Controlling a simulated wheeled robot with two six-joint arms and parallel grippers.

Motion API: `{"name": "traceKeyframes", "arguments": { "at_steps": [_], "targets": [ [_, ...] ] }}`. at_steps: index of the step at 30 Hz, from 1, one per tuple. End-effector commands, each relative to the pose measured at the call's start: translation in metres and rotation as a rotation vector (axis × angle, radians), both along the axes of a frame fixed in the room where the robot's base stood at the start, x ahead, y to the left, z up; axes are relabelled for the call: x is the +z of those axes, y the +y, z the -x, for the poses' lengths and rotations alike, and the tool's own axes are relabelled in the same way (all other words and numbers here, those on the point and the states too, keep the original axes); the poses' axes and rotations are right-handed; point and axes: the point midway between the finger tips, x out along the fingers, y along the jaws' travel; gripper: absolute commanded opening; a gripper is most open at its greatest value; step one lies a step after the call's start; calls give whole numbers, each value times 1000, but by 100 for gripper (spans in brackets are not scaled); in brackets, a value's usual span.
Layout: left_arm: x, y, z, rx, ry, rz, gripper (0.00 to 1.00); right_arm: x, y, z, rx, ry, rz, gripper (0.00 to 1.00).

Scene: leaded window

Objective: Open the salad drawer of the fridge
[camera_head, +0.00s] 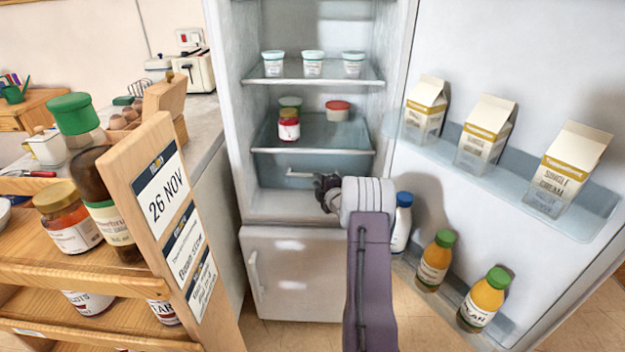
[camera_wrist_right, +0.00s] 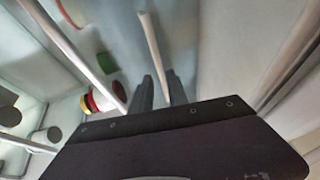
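The salad drawer (camera_head: 270,165) is the pale blue bin low in the open fridge, under a glass shelf. It looks shut. Its white bar handle (camera_head: 300,174) runs across the front, and its right end is hidden by my right gripper (camera_head: 326,188). In the right wrist view the handle (camera_wrist_right: 150,45) runs down towards the gap between the two dark fingers of the right gripper (camera_wrist_right: 160,92). The fingers are apart, one on each side of the bar's near end; I cannot tell whether they touch it. My left gripper is not in view.
The open fridge door (camera_head: 510,60) stands at the right, with cartons (camera_head: 480,135) and bottles (camera_head: 435,260) on its racks. Jars (camera_head: 289,125) stand above the drawer. A wooden rack (camera_head: 150,130) with jars and bottles fills the left foreground. The freezer door (camera_head: 290,270) below is shut.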

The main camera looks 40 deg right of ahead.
Motion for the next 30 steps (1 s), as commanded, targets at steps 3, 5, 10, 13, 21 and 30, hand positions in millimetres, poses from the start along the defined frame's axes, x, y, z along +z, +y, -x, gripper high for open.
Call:
{"name": "traceKeyframes", "arguments": {
  "at_steps": [3, 5, 10, 13, 21, 30],
  "targets": [
    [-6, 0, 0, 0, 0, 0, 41, -8, -6, -24, 2, -1, 1, 20],
    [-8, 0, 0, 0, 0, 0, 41, -9, -10, -33, 1, -1, 1, 20],
    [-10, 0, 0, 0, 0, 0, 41, -12, -15, -51, 1, 1, 0, 20],
    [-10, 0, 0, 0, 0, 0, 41, -12, -16, -54, 0, 0, -1, 20],
    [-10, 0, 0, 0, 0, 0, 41, -12, -16, -55, 0, 0, -2, 9],
    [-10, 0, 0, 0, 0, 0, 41, -12, -16, -54, 0, 0, -2, 0]
  ]
}}
